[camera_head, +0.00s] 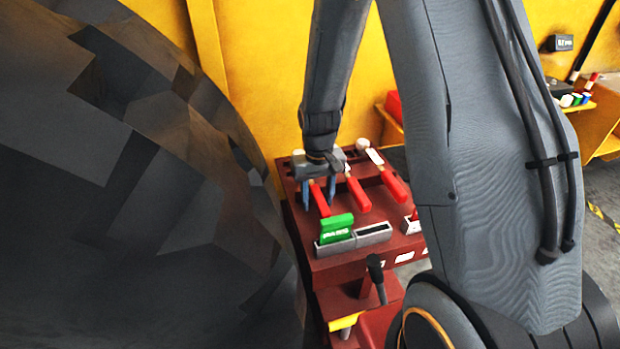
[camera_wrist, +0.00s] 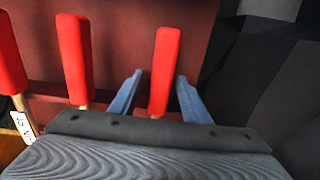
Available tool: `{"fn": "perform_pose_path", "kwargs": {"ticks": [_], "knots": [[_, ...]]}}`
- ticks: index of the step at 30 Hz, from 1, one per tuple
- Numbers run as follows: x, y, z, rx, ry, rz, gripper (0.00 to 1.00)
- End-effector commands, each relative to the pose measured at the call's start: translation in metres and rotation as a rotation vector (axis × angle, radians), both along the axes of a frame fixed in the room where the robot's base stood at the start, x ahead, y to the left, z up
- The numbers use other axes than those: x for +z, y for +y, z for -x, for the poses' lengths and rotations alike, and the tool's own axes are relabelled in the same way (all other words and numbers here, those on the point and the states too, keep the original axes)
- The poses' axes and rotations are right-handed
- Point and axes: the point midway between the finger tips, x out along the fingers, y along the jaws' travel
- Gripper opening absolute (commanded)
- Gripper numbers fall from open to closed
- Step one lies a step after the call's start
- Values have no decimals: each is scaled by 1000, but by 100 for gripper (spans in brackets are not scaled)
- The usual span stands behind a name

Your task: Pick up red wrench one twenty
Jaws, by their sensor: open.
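Red-handled wrenches lie side by side on the dark red rack. My gripper (camera_head: 319,203) is open at the leftmost red wrench (camera_head: 320,197) in the head view. In the wrist view, my gripper (camera_wrist: 160,76) has its two blue-grey fingers on either side of that wrench's handle (camera_wrist: 165,60), apart from it. A middle red wrench (camera_head: 358,192) also shows in the wrist view (camera_wrist: 74,55). A third red wrench (camera_head: 394,184) is at the far left in the wrist view (camera_wrist: 9,55). It has a white tag whose marks I cannot read for certain.
The dark red rack (camera_head: 330,268) also holds a green block (camera_head: 337,228) in a grey holder (camera_head: 374,234). A large dark faceted casting (camera_head: 130,190) fills the left side. Yellow panels (camera_head: 255,60) stand behind. A shelf with small coloured items (camera_head: 575,99) is at the right.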

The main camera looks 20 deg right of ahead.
Motion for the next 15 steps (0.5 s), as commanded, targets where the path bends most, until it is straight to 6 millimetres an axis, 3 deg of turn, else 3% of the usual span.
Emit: {"fn": "perform_pose_path", "kwargs": {"ticks": [8,15], "knots": [[-2,0,0,0,0,0,43],[-2,0,0,0,0,0,2]]}}
